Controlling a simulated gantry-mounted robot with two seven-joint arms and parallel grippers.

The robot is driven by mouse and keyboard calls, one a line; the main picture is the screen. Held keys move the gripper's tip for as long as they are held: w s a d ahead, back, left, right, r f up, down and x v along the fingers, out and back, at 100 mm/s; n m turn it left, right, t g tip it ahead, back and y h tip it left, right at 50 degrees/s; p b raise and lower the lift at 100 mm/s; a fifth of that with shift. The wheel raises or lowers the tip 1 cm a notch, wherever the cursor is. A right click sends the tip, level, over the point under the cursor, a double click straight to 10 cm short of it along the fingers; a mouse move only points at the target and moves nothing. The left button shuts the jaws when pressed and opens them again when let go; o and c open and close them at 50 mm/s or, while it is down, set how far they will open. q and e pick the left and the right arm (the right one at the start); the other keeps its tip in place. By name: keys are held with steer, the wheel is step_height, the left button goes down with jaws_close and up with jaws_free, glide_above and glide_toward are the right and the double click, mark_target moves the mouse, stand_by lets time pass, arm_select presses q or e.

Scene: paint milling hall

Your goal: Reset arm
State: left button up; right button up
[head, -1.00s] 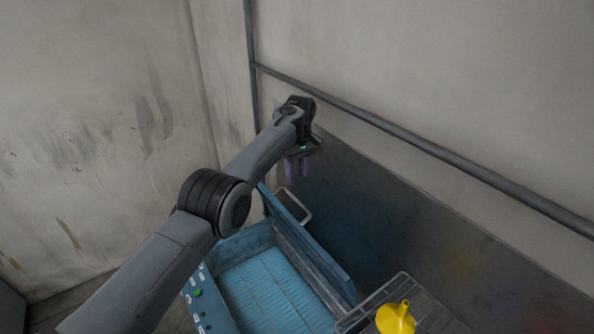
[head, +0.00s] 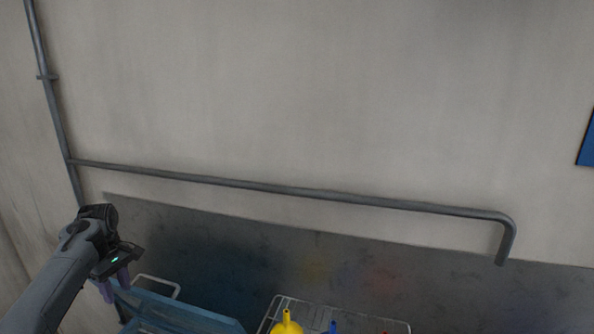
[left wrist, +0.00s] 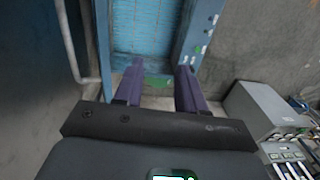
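My left gripper (head: 116,287) is at the lower left of the head view, with its purple fingers pointing down. It is above the blue machine (head: 175,312), near the wall. In the left wrist view its two fingers (left wrist: 158,82) stand apart with nothing between them. Beyond them is the machine's ribbed blue surface (left wrist: 145,28). My right gripper is in neither view.
A wire rack (head: 350,311) holds a yellow funnel (head: 287,325) at the bottom of the head view. A metal pipe (head: 290,189) runs along the wall. A grey box (left wrist: 262,108) with cables stands at right in the left wrist view.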

arm_select(q)
steer(key=d+f+m+y, duration=0.1)
steer(key=d+f+m, duration=0.15)
steer(key=f, duration=0.55)
steer(key=d+f+m+y, duration=0.1)
steer(key=d+f+m, duration=0.15)
steer(key=f, duration=0.55)
steer(key=s+d+f+m+t+p, duration=0.2)
steer(key=s+d+f+m, duration=0.3)
steer(key=s+d+f, duration=0.4)
steer(key=s+d+f+m+t, duration=0.15)
steer(key=s+d, duration=0.25)
steer(key=s, duration=0.4)
steer(key=s+d+f+m, duration=0.1)
steer(key=s+d+m, duration=0.25)
steer(key=s, duration=0.45)
steer(key=s+d+r+m+h, duration=0.1)
steer(key=s+d+r, duration=0.2)
steer(key=s, duration=0.4)
steer(key=s+d+r+m+h, duration=0.1)
steer(key=s+d+r, duration=0.2)
steer(key=s, duration=0.4)
steer(key=shift+s+r+t+p, duration=0.25)
steer(key=shift+r+t+p, duration=0.05)
steer(key=shift+t+p, duration=0.05)
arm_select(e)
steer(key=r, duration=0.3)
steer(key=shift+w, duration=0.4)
arm_select(q)
steer(key=shift+d, duration=0.1)
